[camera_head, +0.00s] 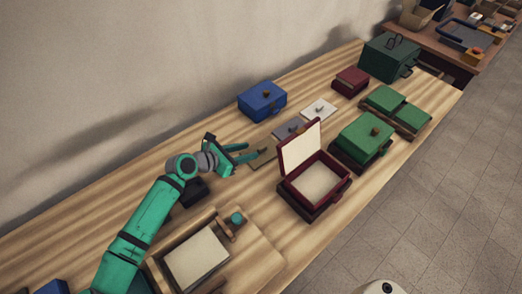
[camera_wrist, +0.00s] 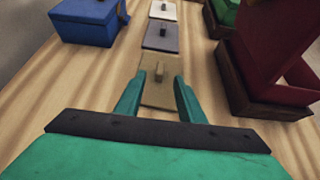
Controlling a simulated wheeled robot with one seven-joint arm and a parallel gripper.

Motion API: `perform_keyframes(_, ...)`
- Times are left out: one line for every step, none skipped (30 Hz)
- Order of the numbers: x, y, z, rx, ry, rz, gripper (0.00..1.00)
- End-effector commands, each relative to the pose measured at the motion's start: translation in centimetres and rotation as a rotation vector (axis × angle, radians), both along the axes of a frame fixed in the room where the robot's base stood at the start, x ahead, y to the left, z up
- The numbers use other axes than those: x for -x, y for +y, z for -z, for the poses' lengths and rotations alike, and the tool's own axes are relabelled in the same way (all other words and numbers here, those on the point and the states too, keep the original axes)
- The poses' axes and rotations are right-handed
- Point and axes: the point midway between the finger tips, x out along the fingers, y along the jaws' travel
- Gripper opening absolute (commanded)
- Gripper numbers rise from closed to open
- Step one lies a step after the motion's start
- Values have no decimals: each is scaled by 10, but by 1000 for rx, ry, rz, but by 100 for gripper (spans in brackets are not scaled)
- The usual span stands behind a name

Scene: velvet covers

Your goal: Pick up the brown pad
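The brown pad (camera_wrist: 157,95) is a flat tan square with a small upright peg handle in its middle, lying on the wooden table. In the head view the brown pad (camera_head: 262,163) is partly hidden by my gripper (camera_head: 257,152). In the wrist view my gripper (camera_wrist: 159,84) is open, with one teal finger on each side of the pad's near part. The peg stands between and just beyond the fingertips, and nothing is held. I cannot tell the height of the fingertips above the pad.
A grey pad (camera_head: 288,129) and a white pad (camera_head: 319,110) lie in line beyond it. A blue box (camera_head: 262,101) stands left of them. An open dark red box (camera_head: 311,205) stands close on the right. A wooden tray (camera_head: 217,271) is at the near side.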

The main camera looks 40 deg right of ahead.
Motion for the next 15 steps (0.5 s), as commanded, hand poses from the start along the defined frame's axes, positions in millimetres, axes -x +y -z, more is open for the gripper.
perform_keyframes(0, -5, 3, -1, 1, 1, 35)
perform_keyframes(0, -8, 4, -1, 1, 1, 35)
perform_keyframes(-1, -10, 5, -1, 0, 0, 35)
perform_keyframes(-1, -11, 6, -1, 0, 0, 35)
perform_keyframes(-1, -12, 7, -1, 0, 0, 35)
perform_keyframes(-1, -13, 7, 0, 0, 0, 35)
perform_keyframes(-1, -15, 9, 0, 0, 0, 35)
perform_keyframes(-1, -18, 10, 0, 0, 1, 35)
perform_keyframes(-1, -22, 12, 0, 1, 0, 35)
perform_keyframes(-1, -26, 14, 0, 3, 1, 35)
perform_keyframes(-1, -30, 16, 0, 3, 1, 35)
perform_keyframes(-1, -36, 19, 0, 2, 1, 35)
perform_keyframes(-1, -39, 21, 0, 1, 2, 35)
perform_keyframes(-2, -42, 24, -1, 1, 1, 35)
perform_keyframes(-3, -47, 26, -1, 1, 1, 35)
